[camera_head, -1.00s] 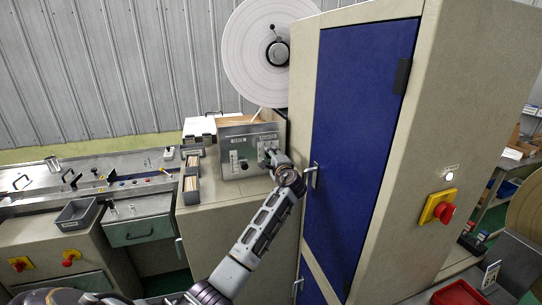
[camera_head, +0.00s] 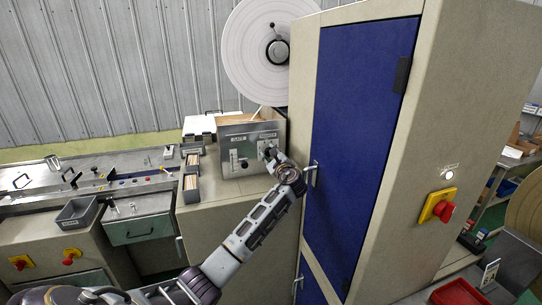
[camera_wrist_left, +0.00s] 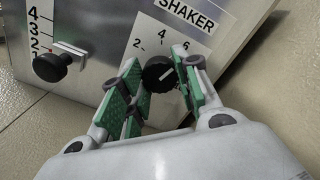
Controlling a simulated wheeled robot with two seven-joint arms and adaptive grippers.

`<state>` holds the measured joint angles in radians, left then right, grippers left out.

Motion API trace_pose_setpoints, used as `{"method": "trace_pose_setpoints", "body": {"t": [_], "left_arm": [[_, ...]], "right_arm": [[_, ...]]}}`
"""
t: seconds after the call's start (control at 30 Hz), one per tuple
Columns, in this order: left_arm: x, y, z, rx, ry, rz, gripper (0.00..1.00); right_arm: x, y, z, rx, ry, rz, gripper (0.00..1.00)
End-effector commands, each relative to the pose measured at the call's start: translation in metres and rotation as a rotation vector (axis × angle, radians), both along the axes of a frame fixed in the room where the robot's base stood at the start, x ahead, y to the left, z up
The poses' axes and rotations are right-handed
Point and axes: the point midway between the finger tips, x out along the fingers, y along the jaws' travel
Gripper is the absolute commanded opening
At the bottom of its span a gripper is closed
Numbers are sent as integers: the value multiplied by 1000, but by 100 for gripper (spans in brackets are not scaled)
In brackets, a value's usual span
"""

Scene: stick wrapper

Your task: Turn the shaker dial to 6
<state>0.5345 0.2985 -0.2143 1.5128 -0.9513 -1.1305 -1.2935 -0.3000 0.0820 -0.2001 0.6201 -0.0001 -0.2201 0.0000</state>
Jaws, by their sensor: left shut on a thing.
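The shaker dial (camera_wrist_left: 158,74) is a round black knob with a white pointer line, on a metal panel under the SHAKER label (camera_wrist_left: 188,10). Its pointer slants up and to the right, roughly toward the printed 6 (camera_wrist_left: 187,47). The 2 and 4 are printed to the left of and above the dial. My left gripper (camera_head: 267,153) is at the right side of the control box (camera_head: 236,160). In the left wrist view its green-padded fingers (camera_wrist_left: 159,82) are shut on the dial, one on each side. The right gripper is not in view.
A black slider (camera_wrist_left: 52,68) with its own scale is left of the dial. The large white reel (camera_head: 262,80) rises behind the box. A tall cabinet with a blue door (camera_head: 358,130) stands close right of my arm. Small trays (camera_head: 191,160) sit left of the box.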

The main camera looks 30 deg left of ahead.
Motion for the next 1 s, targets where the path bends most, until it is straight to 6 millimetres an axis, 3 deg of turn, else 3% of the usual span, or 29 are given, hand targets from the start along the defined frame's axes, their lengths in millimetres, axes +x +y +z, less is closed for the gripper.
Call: {"method": "trace_pose_setpoints", "body": {"t": [0.53, 0.57, 0.7, 1.0], "left_arm": [[0, -1, -2, 19, 27, 0, 8], [0, -1, -2, 19, 27, 0, 34], [0, 0, -2, 19, 27, -1, 52], [0, 0, -1, 20, 25, 0, 55]], "right_arm": [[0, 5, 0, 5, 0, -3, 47], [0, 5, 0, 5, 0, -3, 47], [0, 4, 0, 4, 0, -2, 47], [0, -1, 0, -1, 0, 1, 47]]}}
